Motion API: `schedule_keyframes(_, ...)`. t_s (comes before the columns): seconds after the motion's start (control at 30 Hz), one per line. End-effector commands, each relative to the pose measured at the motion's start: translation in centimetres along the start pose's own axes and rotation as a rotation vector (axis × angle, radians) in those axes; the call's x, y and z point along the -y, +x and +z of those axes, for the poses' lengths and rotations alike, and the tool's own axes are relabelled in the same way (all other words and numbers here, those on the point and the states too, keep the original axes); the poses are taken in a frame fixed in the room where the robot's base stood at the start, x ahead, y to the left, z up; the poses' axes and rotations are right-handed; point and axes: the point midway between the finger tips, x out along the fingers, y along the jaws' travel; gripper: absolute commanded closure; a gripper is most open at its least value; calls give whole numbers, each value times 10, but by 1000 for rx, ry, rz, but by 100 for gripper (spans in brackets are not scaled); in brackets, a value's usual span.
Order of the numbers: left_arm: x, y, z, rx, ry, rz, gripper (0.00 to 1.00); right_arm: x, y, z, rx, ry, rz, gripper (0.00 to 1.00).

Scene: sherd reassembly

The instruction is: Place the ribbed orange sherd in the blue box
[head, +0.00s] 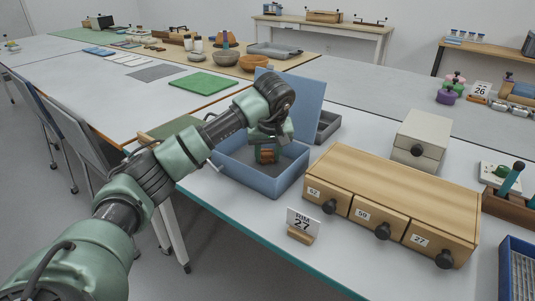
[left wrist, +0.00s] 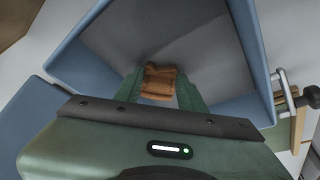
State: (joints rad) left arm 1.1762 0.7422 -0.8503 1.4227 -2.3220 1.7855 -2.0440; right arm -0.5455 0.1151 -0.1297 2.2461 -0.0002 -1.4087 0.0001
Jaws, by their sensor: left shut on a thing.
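The ribbed orange sherd (left wrist: 158,82) is between the fingers of my left gripper (left wrist: 160,88), which is shut on it. In the head view the sherd (head: 267,155) shows below my left gripper (head: 267,152), inside the opening of the blue box (head: 250,179). The blue box stands open on the table with its lid raised at the back. In the left wrist view the box walls (left wrist: 88,45) surround the sherd. I cannot tell whether the sherd touches the box floor. My right gripper is not in view.
A wooden drawer unit (head: 400,190) with numbered fronts stands right of the box. A grey tray (head: 326,127) lies close behind the blue box.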

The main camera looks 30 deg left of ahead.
Motion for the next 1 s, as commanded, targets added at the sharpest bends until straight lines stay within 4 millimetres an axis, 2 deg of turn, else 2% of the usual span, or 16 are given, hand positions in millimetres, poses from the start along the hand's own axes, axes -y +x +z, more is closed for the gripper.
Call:
schedule_keyframes(0.03,0,1,0,0,0,-1,100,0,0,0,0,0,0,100)
schedule_keyframes(0.07,0,2,1,0,0,-1,58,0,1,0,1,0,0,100)
schedule_keyframes(0.13,0,2,1,0,0,-1,38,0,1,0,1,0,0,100)
schedule_keyframes(0.43,0,2,1,1,0,-1,38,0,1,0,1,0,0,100)
schedule_keyframes(0.57,0,-7,-1,-1,0,1,38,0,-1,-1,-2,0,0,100)
schedule_keyframes(1.0,0,-95,-2,-2,1,0,38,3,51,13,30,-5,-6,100)
